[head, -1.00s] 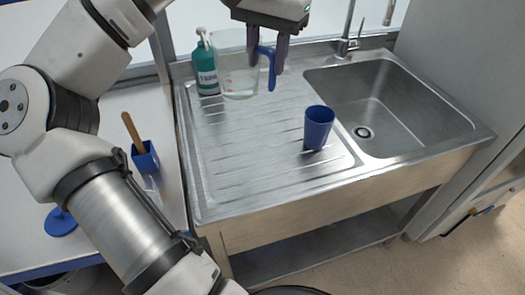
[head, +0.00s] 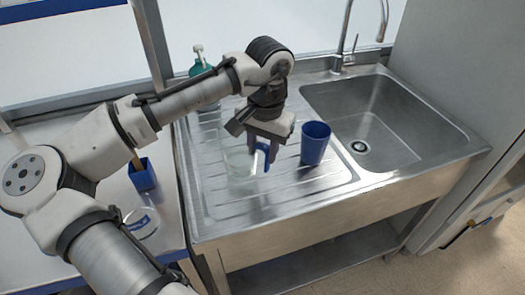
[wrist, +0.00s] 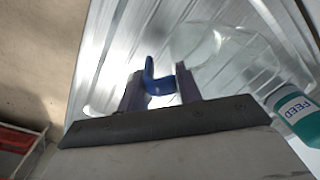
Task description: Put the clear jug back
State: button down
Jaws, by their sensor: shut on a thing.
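The clear jug (head: 237,162) has a blue handle and shows low over the ribbed drainboard (head: 215,205) of the steel sink unit. My gripper (head: 262,163) is shut on the blue handle, which also shows between the fingers in the wrist view (wrist: 155,82). The jug's clear body (wrist: 195,42) is beyond the fingers there. It looks upright. I cannot tell whether its base touches the drainboard.
A blue cup (head: 315,143) stands on the drainboard just right of the jug. A green bottle (head: 203,70) is at the back left, partly behind my arm; its label shows in the wrist view (wrist: 293,108). The sink basin (head: 375,115) is empty. A blue holder (head: 143,175) stands on the left counter.

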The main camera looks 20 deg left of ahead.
jog(key=shift+f, duration=0.65)
jog(key=shift+f, duration=0.2)
jog(key=c, duration=1)
grip_release()
jog(key=shift+o, duration=0.2)
jog(key=shift+r, duration=0.15)
jog(key=r, duration=0.8)
jog(key=r+b, duration=0.1)
jog(key=r, duration=0.3)
jog(key=shift+s+d, duration=0.1)
jog(key=shift+d, duration=0.25)
